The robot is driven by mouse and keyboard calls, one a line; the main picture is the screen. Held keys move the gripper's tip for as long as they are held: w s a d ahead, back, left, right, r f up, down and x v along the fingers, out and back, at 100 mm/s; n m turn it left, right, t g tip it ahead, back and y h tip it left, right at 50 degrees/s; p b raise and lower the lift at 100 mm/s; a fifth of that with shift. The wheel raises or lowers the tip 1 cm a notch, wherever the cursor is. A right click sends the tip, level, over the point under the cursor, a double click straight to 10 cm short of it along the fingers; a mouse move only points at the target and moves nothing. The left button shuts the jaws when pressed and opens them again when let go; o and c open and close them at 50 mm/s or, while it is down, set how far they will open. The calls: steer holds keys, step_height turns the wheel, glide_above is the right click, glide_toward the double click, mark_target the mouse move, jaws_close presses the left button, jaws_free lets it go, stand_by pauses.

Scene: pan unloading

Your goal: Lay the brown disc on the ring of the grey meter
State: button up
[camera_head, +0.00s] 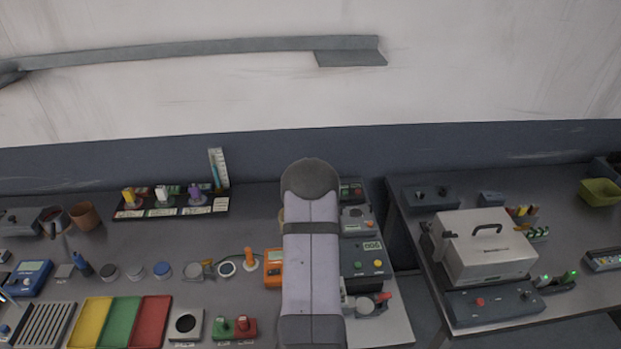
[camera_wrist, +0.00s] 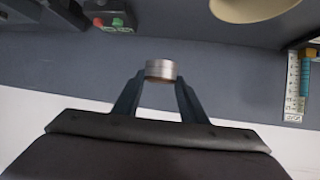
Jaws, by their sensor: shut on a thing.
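My gripper (camera_wrist: 160,88) is shut on a small round piece, which I take for the brown disc (camera_wrist: 160,70). It shows edge-on between the fingertips, with a shiny grey-brown side. In the head view my arm hides the gripper and the disc. A grey meter (camera_head: 357,262) with a display and coloured knobs stands just right of my arm, partly covered by it. I cannot make out a ring on it. The disc is held in the air in the wrist view, apart from the things around it.
An orange meter (camera_head: 272,266) stands left of my arm. Farther left are a white ring (camera_head: 227,260), several small discs and coloured trays (camera_head: 119,325). A ruler (camera_wrist: 293,95) stands upright at the back. A second table with a white case (camera_head: 482,250) is at the right, across a gap.

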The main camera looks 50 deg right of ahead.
steer(key=s+d+m+g+h, duration=0.2)
steer(key=s+d+m+g, duration=0.1)
steer(key=s+d+m, duration=0.15)
steer(key=g, duration=0.2)
glide_above(354, 217)
steer(key=shift+d+f+m, duration=0.15)
steer(key=shift+f+m, duration=0.2)
steer(key=shift+f, duration=0.55)
steer(key=shift+n+t, duration=0.4)
steer(key=shift+f, duration=0.15)
steer(key=shift+f+b, duration=2.45)
steer(key=shift+f, duration=0.8)
steer(key=shift+f, duration=0.25)
steer(key=shift+f+b, duration=0.35)
steer(key=shift+b, duration=0.15)
